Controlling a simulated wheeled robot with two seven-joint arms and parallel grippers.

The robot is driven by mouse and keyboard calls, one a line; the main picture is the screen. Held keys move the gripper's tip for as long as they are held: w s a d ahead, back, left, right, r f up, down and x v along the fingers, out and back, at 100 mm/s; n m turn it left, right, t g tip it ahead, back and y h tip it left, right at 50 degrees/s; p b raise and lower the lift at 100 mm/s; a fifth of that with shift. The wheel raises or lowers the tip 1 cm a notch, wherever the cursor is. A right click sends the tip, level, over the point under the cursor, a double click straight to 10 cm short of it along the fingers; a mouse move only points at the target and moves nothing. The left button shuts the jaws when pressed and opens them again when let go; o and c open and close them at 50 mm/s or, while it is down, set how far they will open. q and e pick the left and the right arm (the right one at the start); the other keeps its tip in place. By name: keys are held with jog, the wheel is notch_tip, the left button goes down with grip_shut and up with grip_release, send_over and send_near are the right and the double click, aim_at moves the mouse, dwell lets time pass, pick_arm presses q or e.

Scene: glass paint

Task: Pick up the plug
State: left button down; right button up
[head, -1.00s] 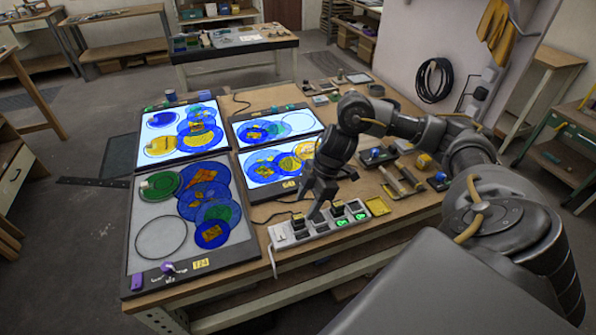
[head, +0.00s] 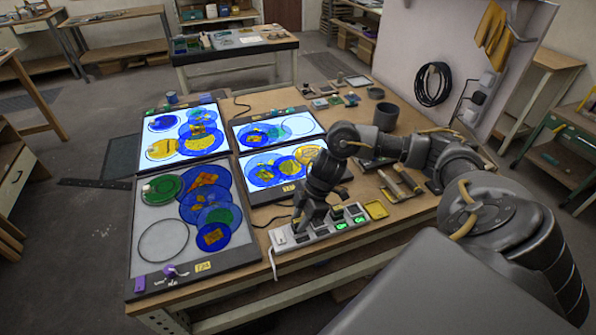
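A white power strip (head: 283,240) lies along the front edge of the workbench, with several dark plugs in it. Two sockets at its right end show green lights, with black plugs (head: 336,212) beside them. My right gripper (head: 304,228) points down at the left-middle part of the strip, at or just above a dark plug there. The gripper largely hides that plug, and I cannot tell whether its fingers touch it or are closed. My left gripper is not in view.
Three lit light panels (head: 136,122) and one unlit grey panel (head: 140,205) with coloured glass discs cover the bench's left and middle. A yellow tray (head: 376,210) and tools (head: 397,186) lie right of the strip. A white cord (head: 272,262) hangs over the front edge.

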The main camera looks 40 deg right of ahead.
aim_at(295, 221)
jog(key=shift+c, duration=1.2)
jog(key=shift+r, duration=0.1)
jog(key=shift+r, duration=0.3)
notch_tip(295, 221, up, 2)
jog(key=shift+w+r+b, duration=0.1)
jog(key=shift+b, duration=0.7)
jog(key=s+a+r+p, duration=0.1)
jog(key=s+r+p, duration=0.6)
jog(key=s+r, duration=0.3)
jog(key=shift+s+a+p, duration=0.35)
jog(key=shift+s, duration=1.7)
